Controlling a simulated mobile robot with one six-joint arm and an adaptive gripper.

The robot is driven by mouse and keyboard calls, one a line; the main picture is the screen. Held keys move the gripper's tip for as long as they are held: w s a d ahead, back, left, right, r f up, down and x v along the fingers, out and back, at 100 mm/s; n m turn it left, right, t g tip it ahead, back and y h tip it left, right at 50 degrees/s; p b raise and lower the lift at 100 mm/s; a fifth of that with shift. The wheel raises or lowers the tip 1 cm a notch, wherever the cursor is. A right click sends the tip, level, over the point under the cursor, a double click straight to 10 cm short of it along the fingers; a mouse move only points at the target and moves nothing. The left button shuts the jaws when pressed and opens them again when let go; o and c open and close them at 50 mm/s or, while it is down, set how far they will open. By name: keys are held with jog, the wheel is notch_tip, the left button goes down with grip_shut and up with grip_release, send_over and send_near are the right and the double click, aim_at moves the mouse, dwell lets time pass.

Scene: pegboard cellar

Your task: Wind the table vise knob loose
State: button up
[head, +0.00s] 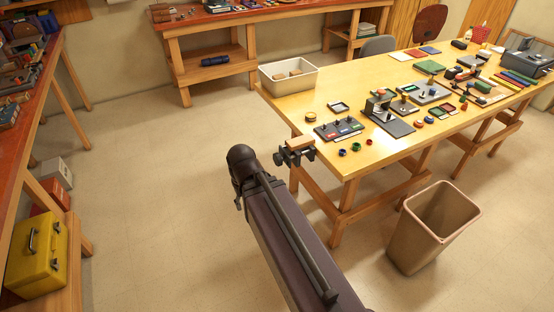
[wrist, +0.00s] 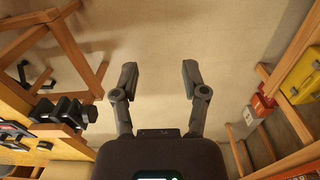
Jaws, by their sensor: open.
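In the wrist view, dark blocky parts that look like the vise (wrist: 66,112) show at the left, beside the table edge. My gripper (wrist: 158,78) is open and empty, its two fingers apart above bare floor. It is clear of the vise, which lies left of the fingers in the wrist view. In the head view my arm hides the fingers.
The yellow table (head: 345,95) carries a white bin (head: 288,76), a dark switch panel (head: 338,129), small coloured rings and several tools. A beige waste bin (head: 433,225) stands in front. A workbench with a yellow toolbox (head: 36,257) is at left. Floor between is free.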

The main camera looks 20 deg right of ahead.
jog(key=o, duration=0.4)
jog(key=shift+a, duration=0.1)
jog(key=shift+o, duration=1)
jog(key=shift+w+f, duration=0.1)
jog(key=shift+f, duration=0.05)
jog(key=w+d+f+m+h+b, duration=0.85)
jog(key=w+f+b, duration=0.3)
jog(key=b, duration=0.35)
jog(key=w+f+m+t+h+b, duration=0.1)
jog(key=w+m+h+b, duration=0.8)
jog(key=w+b, duration=0.5)
jog(key=b, duration=0.2)
jog(key=shift+d+f+m+b, duration=0.15)
jog(key=shift+d+m+b, duration=0.1)
jog(key=shift+m+b, duration=0.15)
jog(key=shift+s+d+h, duration=0.1)
jog(key=shift+h, duration=0.15)
